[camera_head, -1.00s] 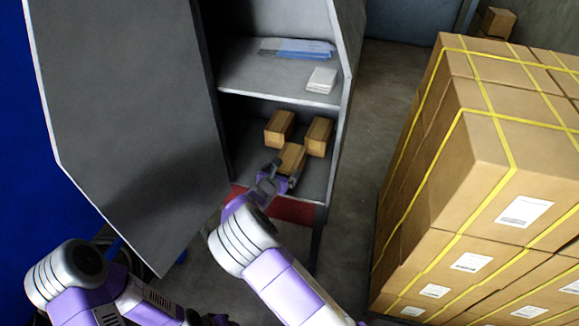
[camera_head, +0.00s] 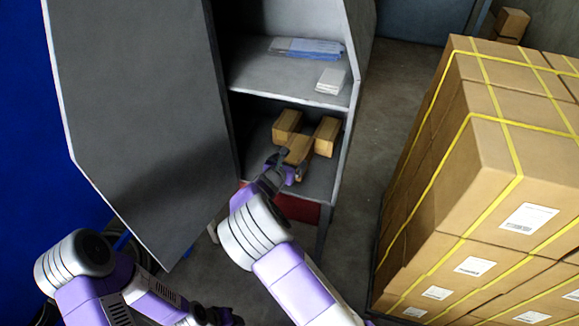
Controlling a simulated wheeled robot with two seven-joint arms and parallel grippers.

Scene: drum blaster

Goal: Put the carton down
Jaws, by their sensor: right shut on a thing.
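My right gripper (camera_head: 287,167) reaches into the lower compartment of the grey cabinet (camera_head: 350,120) and is shut on a small brown carton (camera_head: 299,148). The carton is at the front of the lower shelf (camera_head: 320,180); I cannot tell whether it touches the shelf. Two similar cartons stand on the shelf behind it, one at the left (camera_head: 286,125) and one at the right (camera_head: 326,136). The gripper hides part of the held carton. My left arm is at the lower left; its gripper (camera_head: 218,317) is at the bottom edge, too cut off to read.
The open cabinet door (camera_head: 140,120) stands to the left of the shelf. The upper shelf (camera_head: 260,80) holds blue folded items (camera_head: 306,48) and a white stack (camera_head: 331,81). A strapped pallet of large boxes (camera_head: 480,190) stands at the right, with bare floor (camera_head: 385,100) between.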

